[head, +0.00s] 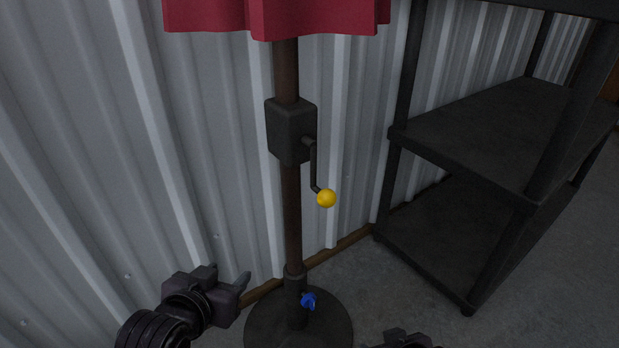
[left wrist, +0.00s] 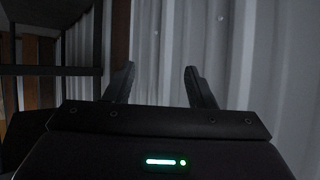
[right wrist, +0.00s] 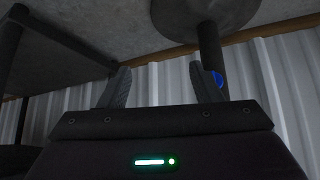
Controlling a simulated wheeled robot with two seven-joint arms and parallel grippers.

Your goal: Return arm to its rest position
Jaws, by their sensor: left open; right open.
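My left gripper (head: 228,279) is in the lower left of the head view, left of the umbrella stand's pole (head: 291,215) and apart from it. In the left wrist view its two fingers (left wrist: 160,84) are spread with nothing between them. My right gripper (head: 402,340) shows only as a small part at the bottom edge of the head view, right of the round base. In the right wrist view its fingers (right wrist: 160,86) are apart and empty. The pole there rises close to the right-hand finger in the picture, and I cannot tell whether they touch.
The pole carries a crank box (head: 291,131) with a yellow knob (head: 326,198), a blue knob (head: 308,301) and a dark round base (head: 270,330). A red canopy (head: 275,15) hangs above. A black shelf (head: 470,135) stands right. A corrugated wall (head: 90,130) is behind.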

